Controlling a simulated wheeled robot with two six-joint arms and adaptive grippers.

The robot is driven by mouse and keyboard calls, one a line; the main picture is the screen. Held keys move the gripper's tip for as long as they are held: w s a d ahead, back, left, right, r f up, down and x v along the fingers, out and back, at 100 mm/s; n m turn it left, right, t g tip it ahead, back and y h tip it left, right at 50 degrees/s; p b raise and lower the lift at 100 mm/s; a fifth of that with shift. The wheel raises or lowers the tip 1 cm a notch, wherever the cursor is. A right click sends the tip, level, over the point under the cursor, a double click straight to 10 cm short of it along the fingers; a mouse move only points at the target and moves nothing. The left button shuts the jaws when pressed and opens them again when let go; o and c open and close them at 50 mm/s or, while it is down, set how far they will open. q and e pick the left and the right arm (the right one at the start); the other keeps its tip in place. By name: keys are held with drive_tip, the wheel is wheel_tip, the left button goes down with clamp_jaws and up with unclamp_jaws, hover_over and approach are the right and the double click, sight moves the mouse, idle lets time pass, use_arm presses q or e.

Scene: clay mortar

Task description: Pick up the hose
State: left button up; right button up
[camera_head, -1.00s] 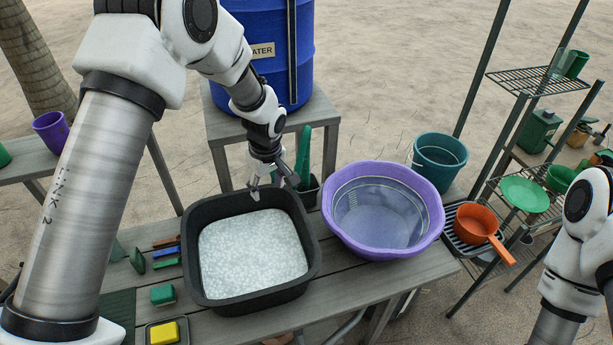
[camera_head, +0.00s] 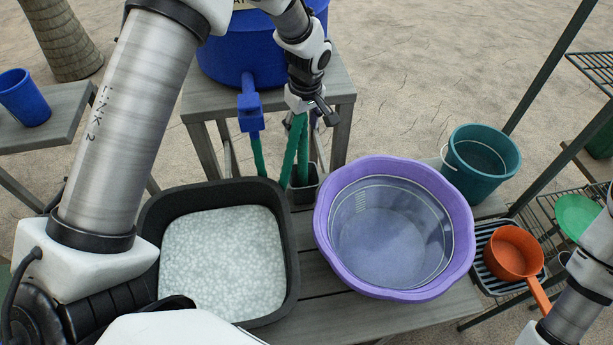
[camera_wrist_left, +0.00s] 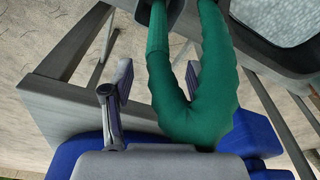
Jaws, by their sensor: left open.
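The green hose (camera_head: 294,148) rises from a black holder (camera_head: 303,192) in front of the blue barrel's stand, its upper part meeting my left gripper. Another green stretch hangs below the barrel's blue tap (camera_head: 250,104). My left gripper (camera_head: 308,116) is open at the hose's upper part. In the left wrist view the hose (camera_wrist_left: 212,85) makes a U close to the camera. One limb appears between the open fingers (camera_wrist_left: 152,86) and the other lies beyond the right finger; I cannot tell whether they touch. My right gripper is out of view; only its arm shows at right.
A black tub (camera_head: 152,215) of pale wet material and a purple basin (camera_head: 462,225) stand on the table. A teal bucket (camera_head: 478,170), an orange dipper (camera_head: 513,255) and a wire rack (camera_head: 548,205) are at right. The blue barrel (camera_head: 225,60) stands behind.

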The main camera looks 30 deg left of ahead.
sight(302, 150)
use_arm(q)
wheel_tip(302, 150, down, 2)
drive_tip(key=shift+s+f+b, duration=0.1)
drive_tip(key=shift+s+b, duration=0.05)
drive_tip(key=shift+b, duration=0.4)
drive_tip(key=f+p, duration=0.1)
drive_tip(key=f, duration=0.1)
drive_tip(key=f+p, duration=0.1)
drive_tip(key=f, duration=0.2)
drive_tip(key=w+f+p, duration=0.1)
drive_tip(key=f, duration=0.1)
drive_tip(key=shift+a+f+p, duration=0.3)
drive_tip(key=shift+f, duration=0.1)
drive_tip(key=c, duration=1.1)
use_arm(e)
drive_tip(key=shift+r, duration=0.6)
